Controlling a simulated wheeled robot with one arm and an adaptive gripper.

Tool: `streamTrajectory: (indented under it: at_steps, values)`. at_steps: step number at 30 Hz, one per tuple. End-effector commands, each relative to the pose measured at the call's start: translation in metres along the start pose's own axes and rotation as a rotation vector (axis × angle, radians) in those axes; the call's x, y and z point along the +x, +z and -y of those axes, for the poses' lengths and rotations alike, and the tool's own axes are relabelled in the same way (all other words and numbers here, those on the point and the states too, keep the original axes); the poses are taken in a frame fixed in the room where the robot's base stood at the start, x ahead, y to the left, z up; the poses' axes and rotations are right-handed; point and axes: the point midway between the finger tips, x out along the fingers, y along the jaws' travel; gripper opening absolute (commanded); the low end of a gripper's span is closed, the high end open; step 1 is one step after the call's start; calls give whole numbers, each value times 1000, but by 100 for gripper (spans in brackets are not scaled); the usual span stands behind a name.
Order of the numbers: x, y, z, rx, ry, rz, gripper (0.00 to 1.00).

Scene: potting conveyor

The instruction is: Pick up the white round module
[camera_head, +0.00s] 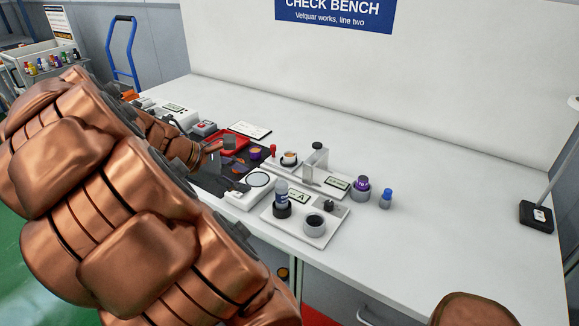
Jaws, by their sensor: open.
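My gripper (232,164) is open, its dark fingertips apart, above or beside a dark mat (225,177) with orange and purple pieces. Part of it is hidden behind my copper arm. I cannot say for certain which item is the white round module. A small white round piece with an orange and dark top (289,158) stands on a white fixture, to the right of the gripper. A white-topped cylinder (281,188) stands in a dark round base on a white plate marked A (315,239). Both are apart from the fingers.
A white scale-like box with a round plate (258,180) sits close below the gripper. A red tray (233,143) lies behind.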

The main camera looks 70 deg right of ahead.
Motion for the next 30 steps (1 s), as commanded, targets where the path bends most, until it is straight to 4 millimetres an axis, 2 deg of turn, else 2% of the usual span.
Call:
streamTrajectory:
  at_steps: [1,6,12,18,30]
  values:
    - [19,-3,-15,-44,16,47,46]
    - [64,-4,-64,-236,61,188,46]
    - [104,-10,-104,-430,84,302,46]
    - [123,-14,-120,-525,90,348,46]
    - [150,-3,-127,-533,90,353,46]
